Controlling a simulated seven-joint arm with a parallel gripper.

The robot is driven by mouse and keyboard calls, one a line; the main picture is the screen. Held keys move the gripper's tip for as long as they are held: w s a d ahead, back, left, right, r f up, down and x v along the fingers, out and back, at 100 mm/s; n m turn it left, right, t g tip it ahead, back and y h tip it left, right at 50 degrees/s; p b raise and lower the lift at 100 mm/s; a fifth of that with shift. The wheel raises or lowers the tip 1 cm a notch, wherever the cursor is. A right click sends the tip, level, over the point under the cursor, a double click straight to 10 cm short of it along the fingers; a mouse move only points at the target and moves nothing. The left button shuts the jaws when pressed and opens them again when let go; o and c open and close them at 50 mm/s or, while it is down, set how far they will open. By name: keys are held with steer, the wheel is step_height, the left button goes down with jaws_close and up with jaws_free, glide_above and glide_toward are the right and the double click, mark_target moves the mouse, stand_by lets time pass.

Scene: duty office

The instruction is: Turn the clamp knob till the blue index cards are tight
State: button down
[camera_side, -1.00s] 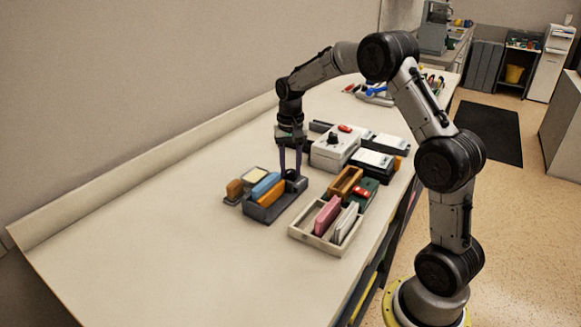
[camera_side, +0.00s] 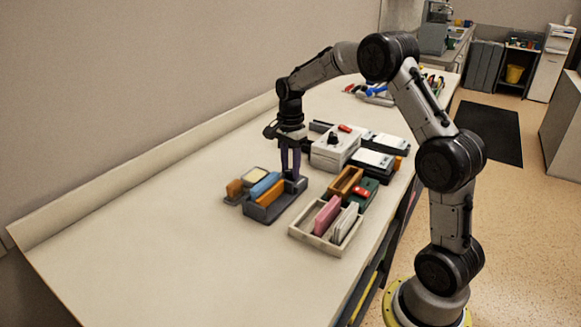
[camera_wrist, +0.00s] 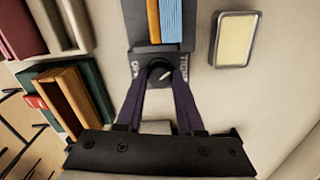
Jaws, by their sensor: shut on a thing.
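The blue index cards (camera_side: 264,185) stand in a dark grey clamp holder (camera_side: 262,214), beside an orange block (camera_side: 271,193). In the wrist view the blue cards (camera_wrist: 171,22) and the orange piece lie side by side in the holder. The black clamp knob (camera_wrist: 160,73) is at the holder's end, with a pale mark on its top and lettering on both sides. My gripper (camera_wrist: 160,77) points down with its two purple fingers on either side of the knob, shut on it. In the side view the fingers hide most of the knob.
A sponge-like pad in a tray (camera_wrist: 235,40) lies beside the holder. A pale divided tray (camera_side: 312,241) with pink and white cards stands in front. A white box with a black knob (camera_side: 334,147) is behind. The bench at left is clear.

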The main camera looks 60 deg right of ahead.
mark_target(290, 171)
steer(key=shift+r+m, duration=0.2)
steer(key=shift+m, duration=0.4)
steer(key=c, duration=0.8)
jaws_free()
steer(key=shift+f, duration=0.1)
step_height(290, 171, up, 14)
steer(key=shift+f, duration=0.1)
